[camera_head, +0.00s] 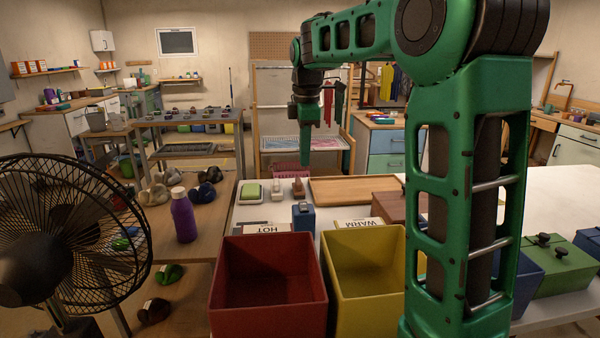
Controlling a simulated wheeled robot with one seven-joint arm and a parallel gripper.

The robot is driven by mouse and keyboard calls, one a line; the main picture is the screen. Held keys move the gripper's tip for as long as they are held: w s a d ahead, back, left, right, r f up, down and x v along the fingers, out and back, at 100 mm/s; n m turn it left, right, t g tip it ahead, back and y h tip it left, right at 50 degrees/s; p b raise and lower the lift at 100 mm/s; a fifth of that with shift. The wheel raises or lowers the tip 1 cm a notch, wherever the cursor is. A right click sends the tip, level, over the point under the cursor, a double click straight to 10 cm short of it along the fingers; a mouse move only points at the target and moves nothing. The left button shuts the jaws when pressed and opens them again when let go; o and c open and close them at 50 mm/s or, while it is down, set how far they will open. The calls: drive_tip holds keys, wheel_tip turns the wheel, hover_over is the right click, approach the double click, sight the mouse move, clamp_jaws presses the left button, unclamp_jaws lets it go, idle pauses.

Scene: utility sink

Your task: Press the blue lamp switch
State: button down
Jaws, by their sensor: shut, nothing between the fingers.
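A small blue block-shaped thing (304,217) with a greyish top stands on the white table, just behind the red and yellow bins. It is the only blue switch-like thing near my gripper, but it is too small to tell for sure that it is the lamp switch. My gripper (305,162) points straight down, shut and empty. In the picture its tip is above the blue thing and a small brownish piece (298,188), and apart from both. My green arm hides part of the table at right.
A red bin (268,318) and a yellow bin (366,313) stand in front. A green-topped pad (251,192), a small white piece (277,191) and a wooden tray (350,189) lie behind. A purple bottle (184,218) and a black fan (62,235) are at left.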

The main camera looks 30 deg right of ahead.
sight(303, 203)
drive_tip(key=f, duration=0.4)
drive_tip(key=w+f, duration=0.1)
drive_tip(key=f, duration=0.7)
drive_tip(key=shift+w+d+f, duration=0.15)
drive_tip(key=shift+d+f, duration=0.15)
drive_tip(key=shift+f, duration=0.1)
drive_tip(key=shift+a, duration=0.1)
